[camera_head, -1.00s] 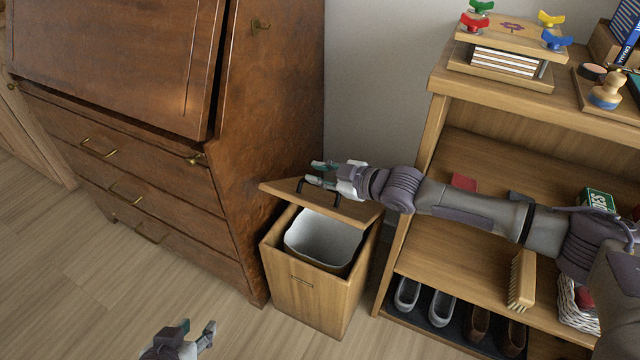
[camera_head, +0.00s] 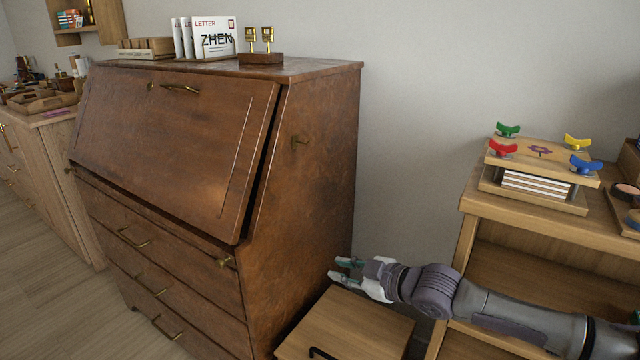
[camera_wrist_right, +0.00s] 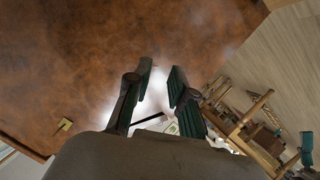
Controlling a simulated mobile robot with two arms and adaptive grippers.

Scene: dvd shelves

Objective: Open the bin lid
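The light-wood bin lid (camera_head: 350,325) shows at the bottom of the head view, beside the dark desk. Its black handle (camera_head: 320,353) is partly cut off by the lower edge. The bin body and its opening are out of view, so how far the lid is raised cannot be told. My right gripper (camera_head: 347,272) is above the lid's far edge, apart from the handle. Its fingers are parted with nothing between them; the wrist view also shows the gap between the fingers (camera_wrist_right: 162,85). My left gripper is not in view.
The dark wooden desk (camera_head: 190,150) stands left of the lid, its side close to my right gripper. An open shelf unit (camera_head: 535,232) stands at the right, with a flower press (camera_head: 540,150) on top. Bare wall lies between them.

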